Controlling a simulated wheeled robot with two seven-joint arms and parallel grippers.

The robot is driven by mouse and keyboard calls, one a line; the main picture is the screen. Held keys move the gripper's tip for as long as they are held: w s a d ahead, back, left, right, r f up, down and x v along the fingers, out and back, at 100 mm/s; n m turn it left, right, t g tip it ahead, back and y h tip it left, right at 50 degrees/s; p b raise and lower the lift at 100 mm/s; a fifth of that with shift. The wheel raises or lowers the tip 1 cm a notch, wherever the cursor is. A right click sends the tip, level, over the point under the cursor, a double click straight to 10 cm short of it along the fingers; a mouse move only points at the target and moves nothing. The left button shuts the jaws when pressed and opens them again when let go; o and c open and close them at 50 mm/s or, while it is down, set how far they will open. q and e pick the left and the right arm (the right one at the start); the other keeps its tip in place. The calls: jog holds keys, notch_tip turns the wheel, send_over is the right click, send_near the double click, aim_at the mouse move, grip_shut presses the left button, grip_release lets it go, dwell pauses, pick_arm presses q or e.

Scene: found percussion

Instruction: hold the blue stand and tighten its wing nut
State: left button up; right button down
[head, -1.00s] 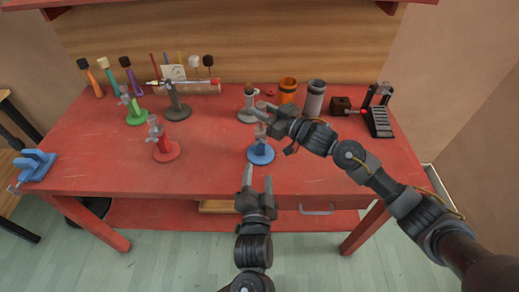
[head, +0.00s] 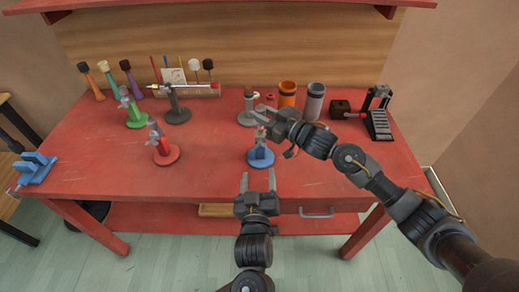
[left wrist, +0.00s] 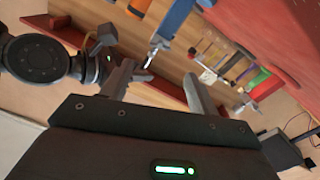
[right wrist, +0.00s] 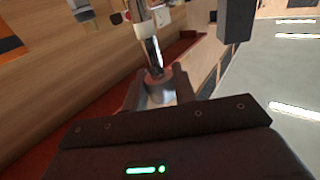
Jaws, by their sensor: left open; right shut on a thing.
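The blue stand (head: 260,157) stands upright near the front middle of the red table. Its blue post also shows, inverted, in the left wrist view (left wrist: 176,18). My right gripper (head: 259,119) is at the stand's top. In the right wrist view its fingers (right wrist: 158,92) are shut on a grey round piece atop a shiny rod, apparently the wing nut (right wrist: 158,84). The fingers partly hide it. My left gripper (head: 258,182) is open and empty in front of the blue stand, near the table's front edge, apart from the stand.
A grey stand (head: 247,118) is close behind the right gripper. Orange (head: 288,95) and grey cans (head: 314,102) and a black pedal (head: 379,122) are at back right. Red (head: 164,154) and green (head: 135,119) stands are at left. The table is clear between red and blue stands.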

aim_at(260, 148)
pick_arm(q)
jog(key=w, duration=1.1)
jog(key=shift+d, duration=0.2)
